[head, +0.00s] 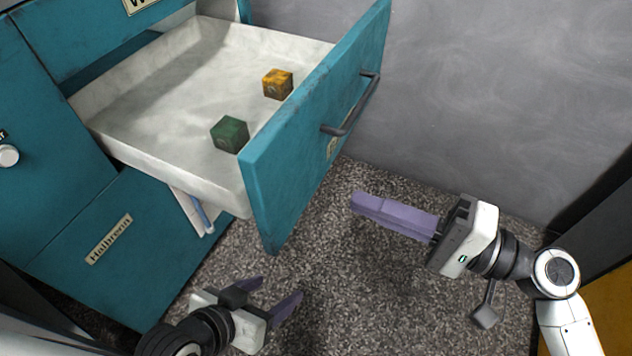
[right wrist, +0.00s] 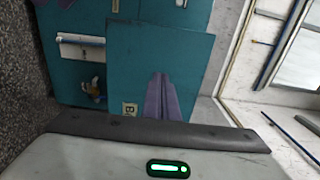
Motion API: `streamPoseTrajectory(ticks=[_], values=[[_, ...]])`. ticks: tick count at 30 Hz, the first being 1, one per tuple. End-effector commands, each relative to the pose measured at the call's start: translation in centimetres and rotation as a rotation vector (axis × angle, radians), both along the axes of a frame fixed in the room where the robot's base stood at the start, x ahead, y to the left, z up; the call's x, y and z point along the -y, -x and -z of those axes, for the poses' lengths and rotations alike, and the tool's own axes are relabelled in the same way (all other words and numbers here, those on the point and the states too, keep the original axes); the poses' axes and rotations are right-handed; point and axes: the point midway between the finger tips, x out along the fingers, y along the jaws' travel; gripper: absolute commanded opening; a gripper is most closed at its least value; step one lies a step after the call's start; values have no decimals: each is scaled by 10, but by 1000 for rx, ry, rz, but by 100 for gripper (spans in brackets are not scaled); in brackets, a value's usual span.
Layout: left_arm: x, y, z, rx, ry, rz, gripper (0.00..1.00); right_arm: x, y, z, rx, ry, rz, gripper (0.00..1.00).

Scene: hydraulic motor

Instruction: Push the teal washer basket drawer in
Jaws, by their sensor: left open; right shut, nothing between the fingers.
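The teal washer basket drawer (head: 310,130) is pulled far out of the teal cabinet, and its pale tray (head: 185,80) shows from above. A dark bar handle (head: 352,115) is on its front panel. An orange cube (head: 277,84) and a green cube (head: 229,134) lie in the tray. My right gripper (head: 356,203) is shut and empty, to the right of the front panel and apart from it in the head view. In the right wrist view its fingers (right wrist: 160,95) point at the teal front panel (right wrist: 180,55). My left gripper (head: 277,290) is open and empty, below the drawer.
A grey wall (head: 480,90) stands behind and to the right. The speckled floor (head: 320,250) in front of the cabinet is clear apart from my arms.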

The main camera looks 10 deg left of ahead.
Motion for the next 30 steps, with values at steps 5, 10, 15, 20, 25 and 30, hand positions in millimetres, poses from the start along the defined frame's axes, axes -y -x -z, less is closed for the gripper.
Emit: streamPoseTrajectory(ticks=[5,10,15,20,25,30], values=[[0,1,2,-4,-1,2,62,-38,-13,-1,1,-4,0,0],[1,0,3,-8,-2,6,62,-66,-22,0,1,-3,0,0],[2,-3,2,-7,-3,12,62,-81,-26,0,0,-1,1,0],[3,-3,0,-3,-1,15,62,-85,-28,1,-2,2,2,0],[4,-3,-1,-2,0,15,62,-85,-28,1,-2,2,2,0],[4,-3,-1,-4,1,15,62,-85,-28,1,-1,1,3,0]])
